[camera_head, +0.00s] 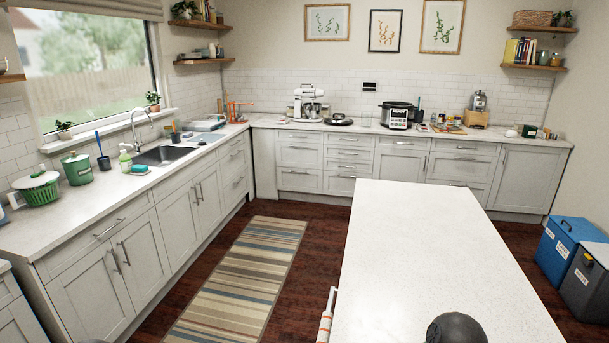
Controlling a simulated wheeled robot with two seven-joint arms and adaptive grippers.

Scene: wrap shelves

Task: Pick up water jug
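I cannot make out a water jug for certain in the head view. The long counter (62,218) along the left and back walls holds several vessels and appliances. A green lidded canister (77,169) stands on its left part, beside a green basket with a white lid (38,190). A blender-like appliance (478,104) stands at the back right. Neither of my grippers is in view. A dark rounded shape (457,329) shows at the bottom edge, and I cannot tell what it is.
A white island (430,245) with a bare top fills the right foreground. A striped rug (240,275) lies on the floor between it and the left cabinets. A sink (165,155) is in the left counter. Blue (562,245) and grey (590,280) bins stand at right.

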